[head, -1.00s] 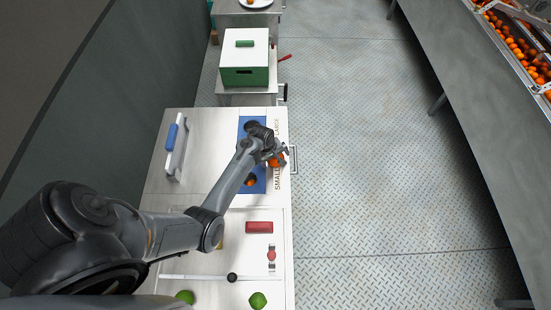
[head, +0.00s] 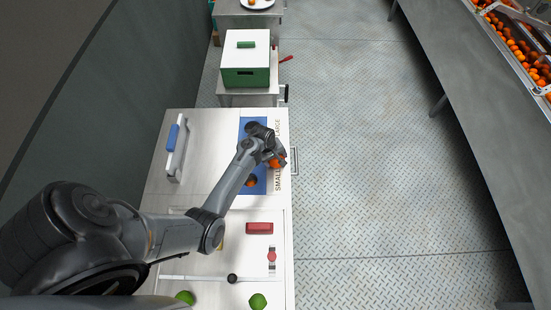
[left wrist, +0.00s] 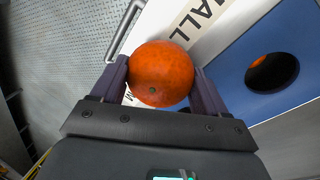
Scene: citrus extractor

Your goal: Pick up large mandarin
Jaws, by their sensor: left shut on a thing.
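The large mandarin (left wrist: 161,73) is a round orange fruit between the two fingers of my left gripper (left wrist: 163,85) in the left wrist view. The fingers touch it on both sides, so the gripper is shut on it. My right gripper is in neither view.
The blue panel (head: 259,182) has a round hole with another orange fruit (head: 251,182) in it. Beside it are printed size labels (head: 279,178). Floor to the right is open.

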